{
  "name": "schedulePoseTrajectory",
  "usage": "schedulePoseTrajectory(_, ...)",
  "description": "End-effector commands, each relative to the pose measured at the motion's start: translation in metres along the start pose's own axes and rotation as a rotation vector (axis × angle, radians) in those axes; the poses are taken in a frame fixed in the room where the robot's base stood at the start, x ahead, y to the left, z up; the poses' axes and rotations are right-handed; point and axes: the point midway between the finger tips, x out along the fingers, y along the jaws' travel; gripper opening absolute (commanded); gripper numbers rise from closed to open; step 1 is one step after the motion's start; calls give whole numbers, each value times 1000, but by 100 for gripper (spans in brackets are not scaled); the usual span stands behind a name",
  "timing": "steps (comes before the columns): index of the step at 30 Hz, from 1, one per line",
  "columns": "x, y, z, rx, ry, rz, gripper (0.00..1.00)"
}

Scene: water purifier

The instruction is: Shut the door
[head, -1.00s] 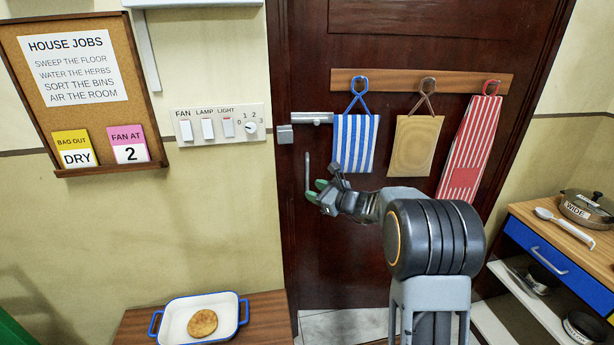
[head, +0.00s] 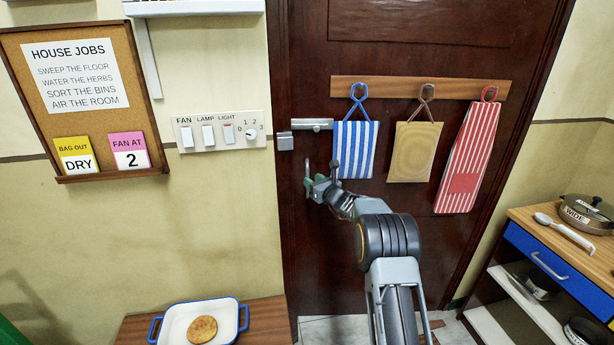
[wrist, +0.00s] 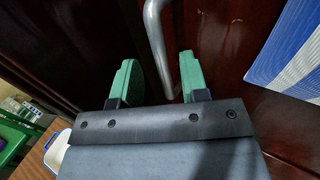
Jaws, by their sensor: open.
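The dark red-brown door (head: 400,250) fills the middle of the head view. I cannot tell whether it sits fully flush in its frame. Its grey bar handle (head: 307,168) is near the left edge and also shows in the wrist view (wrist: 156,35). A metal bolt (head: 308,124) lies above it, beside a grey block (head: 285,141). My gripper (head: 312,186) is at the lower part of the handle. In the wrist view its two green fingers (wrist: 158,82) are open, with the bar between them. I cannot tell whether either finger touches it.
A blue-striped cloth (head: 355,150), a tan board (head: 415,150) and a red-striped cover (head: 468,155) hang from a wooden rail (head: 455,90) on the door. A shelf unit (head: 560,265) stands right. A low wooden table (head: 262,312) with a white dish (head: 178,327) stands left.

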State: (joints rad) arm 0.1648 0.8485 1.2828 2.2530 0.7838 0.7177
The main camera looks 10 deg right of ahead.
Motion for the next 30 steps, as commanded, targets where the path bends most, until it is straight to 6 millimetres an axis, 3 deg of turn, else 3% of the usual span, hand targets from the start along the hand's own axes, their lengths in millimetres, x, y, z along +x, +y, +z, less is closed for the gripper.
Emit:
schedulePoseTrajectory(9,33,0,0,-1,1,1,41)
schedulePoseTrajectory(25,41,0,0,0,0,0,41)
schedulePoseTrajectory(30,41,0,0,0,0,0,26)
